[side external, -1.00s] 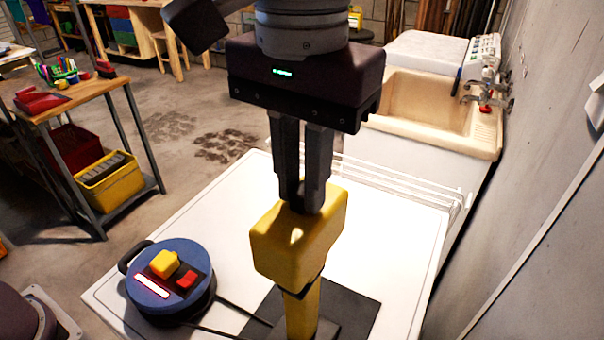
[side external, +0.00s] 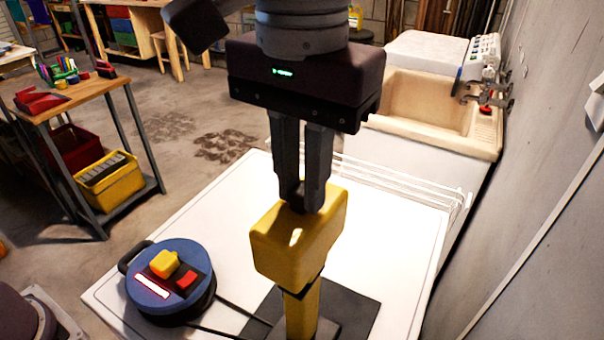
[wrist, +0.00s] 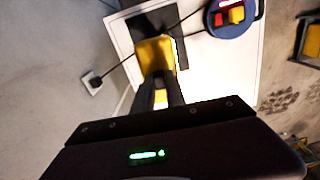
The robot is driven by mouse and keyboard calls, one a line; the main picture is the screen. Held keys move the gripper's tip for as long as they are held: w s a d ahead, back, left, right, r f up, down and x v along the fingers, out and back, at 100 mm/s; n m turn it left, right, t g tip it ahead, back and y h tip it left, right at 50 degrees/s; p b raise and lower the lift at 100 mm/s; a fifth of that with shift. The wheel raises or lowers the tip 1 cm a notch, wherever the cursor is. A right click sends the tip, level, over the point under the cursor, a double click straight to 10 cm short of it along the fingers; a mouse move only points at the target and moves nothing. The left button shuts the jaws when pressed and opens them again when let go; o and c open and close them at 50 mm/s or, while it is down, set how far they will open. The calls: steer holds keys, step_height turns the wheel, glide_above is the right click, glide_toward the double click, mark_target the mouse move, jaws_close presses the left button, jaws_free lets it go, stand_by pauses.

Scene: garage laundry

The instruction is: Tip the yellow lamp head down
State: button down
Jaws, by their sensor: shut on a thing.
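The yellow lamp head (side external: 298,240) is a boxy block on top of a yellow post (side external: 302,312), which rises from a dark base plate (side external: 358,312) on the white table. My gripper (side external: 305,203) comes straight down from above, its dark fingers close together at the top of the lamp head, shut on it. The exact grip is partly hidden by the fingers. In the wrist view, the lamp head (wrist: 155,52) shows beyond the fingertips (wrist: 157,80), with light showing beside it.
A blue round cable reel (side external: 170,278) with a yellow plug and red switch sits on the white table (side external: 400,235), left of the lamp. A cable runs from it towards the lamp base. A sink (side external: 425,105) stands behind, and a grey wall (side external: 550,190) is at right.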

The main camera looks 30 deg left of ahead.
steer(key=shift+a+h, duration=1)
steer(key=shift+a, duration=0.15)
steer(key=a+f+h, duration=0.3)
steer(key=a+h, duration=0.1)
steer(key=a, duration=0.2)
steer(key=shift+w+a+f, duration=0.15)
steer(key=shift+w+f, duration=0.05)
steer(key=shift+f, duration=0.15)
